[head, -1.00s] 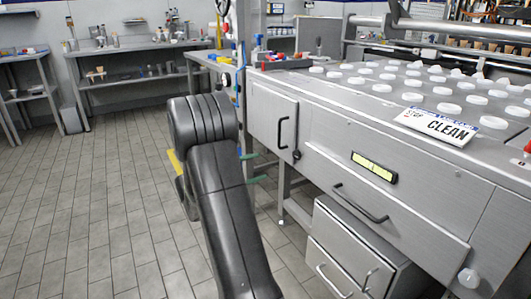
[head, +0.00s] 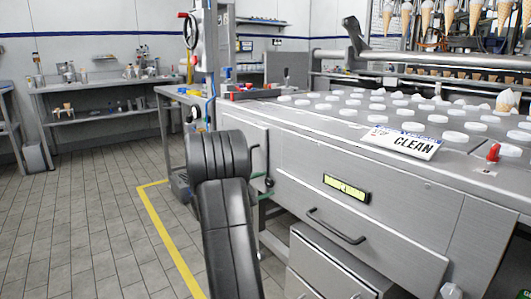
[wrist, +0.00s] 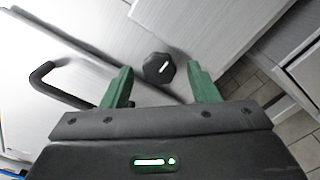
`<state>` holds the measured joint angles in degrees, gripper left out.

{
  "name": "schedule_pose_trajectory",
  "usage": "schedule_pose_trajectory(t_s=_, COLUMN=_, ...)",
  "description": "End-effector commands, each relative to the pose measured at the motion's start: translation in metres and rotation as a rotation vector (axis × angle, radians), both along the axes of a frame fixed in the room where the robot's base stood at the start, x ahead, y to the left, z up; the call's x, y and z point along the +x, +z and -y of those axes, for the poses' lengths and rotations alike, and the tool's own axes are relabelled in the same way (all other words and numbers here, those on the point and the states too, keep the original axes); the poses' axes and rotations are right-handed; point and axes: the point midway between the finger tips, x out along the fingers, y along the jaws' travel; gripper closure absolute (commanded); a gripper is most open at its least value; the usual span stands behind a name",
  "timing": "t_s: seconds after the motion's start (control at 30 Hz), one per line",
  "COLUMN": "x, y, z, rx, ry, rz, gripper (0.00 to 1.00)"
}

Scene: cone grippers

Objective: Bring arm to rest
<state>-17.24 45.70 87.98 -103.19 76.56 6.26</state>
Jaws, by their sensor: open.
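My gripper (wrist: 160,90) shows in the wrist view with its two green fingers apart and nothing between them. Beyond the fingers are a dark round knob (wrist: 159,69) and the metal face of the machine. I cannot tell whether the fingers touch anything. In the head view my dark arm rises in front of the machine (head: 405,205), and only a small bit of green finger shows beside it, near the machine's left door. The rest of my gripper is hidden behind my arm.
A black handle (wrist: 70,85) juts out left of my fingers. Workbenches (head: 105,83) stand at the back left. The tiled floor (head: 75,220) at left is open.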

Motion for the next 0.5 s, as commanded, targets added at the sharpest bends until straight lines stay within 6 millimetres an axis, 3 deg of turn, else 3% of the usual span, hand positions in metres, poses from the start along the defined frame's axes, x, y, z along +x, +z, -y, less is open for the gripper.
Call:
schedule_pose_trajectory(t_s=0.33, x=-0.001, y=0.0, z=-0.002, rx=-0.001, ry=0.001, rz=-0.002, gripper=0.46)
schedule_pose_trajectory(t_s=0.5, x=-0.008, y=0.002, z=-0.014, rx=0.004, ry=0.004, rz=0.005, gripper=0.46)
